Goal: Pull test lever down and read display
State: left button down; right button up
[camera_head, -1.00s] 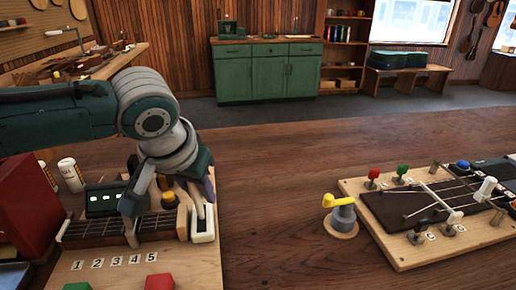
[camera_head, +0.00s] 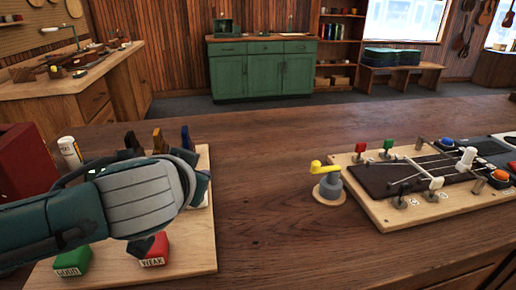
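My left arm reaches in from the left, low over the wooden test board (camera_head: 195,255). Its wrist covers most of the board's middle, including nearly all of the small display; only a greenish glint shows, and no reading is legible. A dark part of my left gripper (camera_head: 143,244) shows below the wrist, just behind the red WEAK button (camera_head: 154,252); whether its fingers are open or shut is hidden. Dark, brown and blue upright pieces (camera_head: 158,138) stand behind the wrist. I cannot tell which part is the test lever. My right gripper is out of view.
A green button (camera_head: 73,261) sits at the board's front left. A red box (camera_head: 25,162) and a white bottle (camera_head: 69,151) stand at the left. A yellow-handled knob (camera_head: 327,182) and a second board with strings and pegs (camera_head: 385,212) lie right. Bare wood separates the boards.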

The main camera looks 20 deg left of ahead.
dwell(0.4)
pick_arm(q)
jog(key=c, duration=0.7)
grip_release()
jog(key=p+v, duration=0.1)
jog(key=v, duration=0.9)
